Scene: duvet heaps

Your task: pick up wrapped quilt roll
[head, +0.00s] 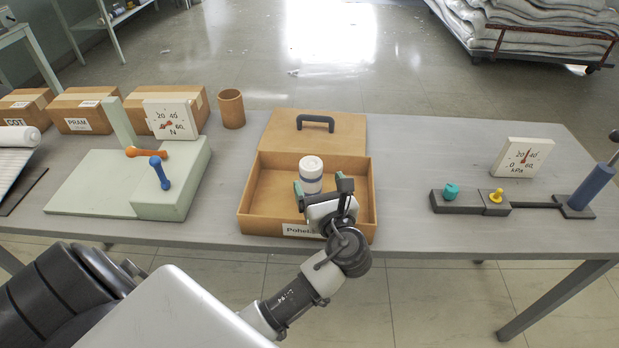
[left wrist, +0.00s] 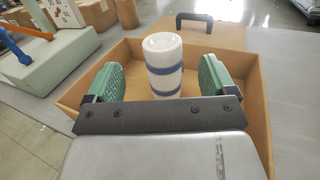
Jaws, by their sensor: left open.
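The wrapped quilt roll (head: 311,175) is a small white upright cylinder with blue bands. It stands in the open brown box (head: 247,205) on the table. In the left wrist view the roll (left wrist: 163,65) is between the two green finger pads of my left gripper (left wrist: 160,85), with a gap on each side. My left gripper (head: 325,187) is open and at the front of the roll, over the box. The lower part of the roll is partly hidden by the gripper. My right gripper is not in view.
The box lid with a dark handle (head: 315,124) lies back behind it. A brown cup (head: 231,109) and a green press-like device with a gauge (head: 172,185) stand left. A pump with a kPa gauge (head: 522,157) stands right. Bare table lies between box and pump.

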